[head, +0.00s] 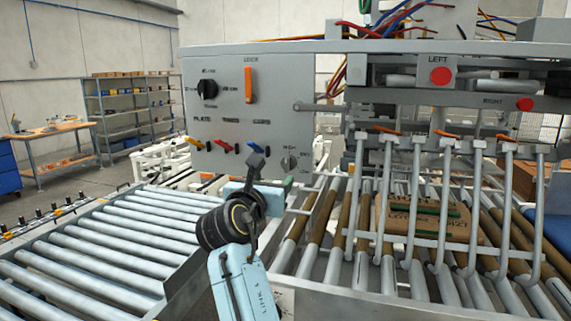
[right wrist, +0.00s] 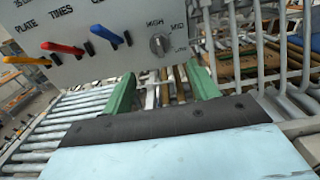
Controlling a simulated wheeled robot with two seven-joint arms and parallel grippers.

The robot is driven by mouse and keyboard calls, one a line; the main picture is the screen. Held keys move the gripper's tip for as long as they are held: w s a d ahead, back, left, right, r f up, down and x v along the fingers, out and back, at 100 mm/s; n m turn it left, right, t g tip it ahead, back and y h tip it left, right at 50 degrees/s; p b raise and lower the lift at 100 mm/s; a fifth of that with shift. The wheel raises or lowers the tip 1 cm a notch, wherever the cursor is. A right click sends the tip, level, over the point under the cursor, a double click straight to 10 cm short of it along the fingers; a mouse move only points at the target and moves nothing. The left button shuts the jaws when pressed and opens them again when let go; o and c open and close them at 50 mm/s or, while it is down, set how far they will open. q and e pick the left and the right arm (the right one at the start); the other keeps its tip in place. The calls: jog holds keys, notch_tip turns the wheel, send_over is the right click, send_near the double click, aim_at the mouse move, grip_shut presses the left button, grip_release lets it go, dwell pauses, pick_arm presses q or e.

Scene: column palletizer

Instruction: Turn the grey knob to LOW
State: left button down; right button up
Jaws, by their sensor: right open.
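The grey knob (head: 289,162) is a small round dial low on the right of the grey control panel (head: 225,125). In the right wrist view the knob (right wrist: 160,45) has HIGH, MID and LOW printed around it; I cannot tell surely which label its ridge points at. My right gripper (head: 281,185) is below the knob and apart from it in the head view. In the right wrist view its two green fingers (right wrist: 162,85) are spread wide with nothing between them, and the knob shows beyond them. My left gripper is not in view.
A black knob (head: 208,89), an orange handle (head: 249,85) and several coloured levers (head: 223,147) sit on the same panel. Metal guard bars (head: 417,190) stand right of it, over rollers with a cardboard box (head: 430,220). A roller conveyor (head: 95,245) lies left.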

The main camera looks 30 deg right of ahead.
aim_at(286, 166)
jog(key=p+x, duration=0.1)
jog(key=x, duration=1)
jog(key=shift+w, duration=0.15)
jog(key=shift+c, duration=0.2)
jog(key=shift+f+p, duration=0.1)
jog(key=shift+p, duration=0.2)
jog(key=c, duration=0.9)
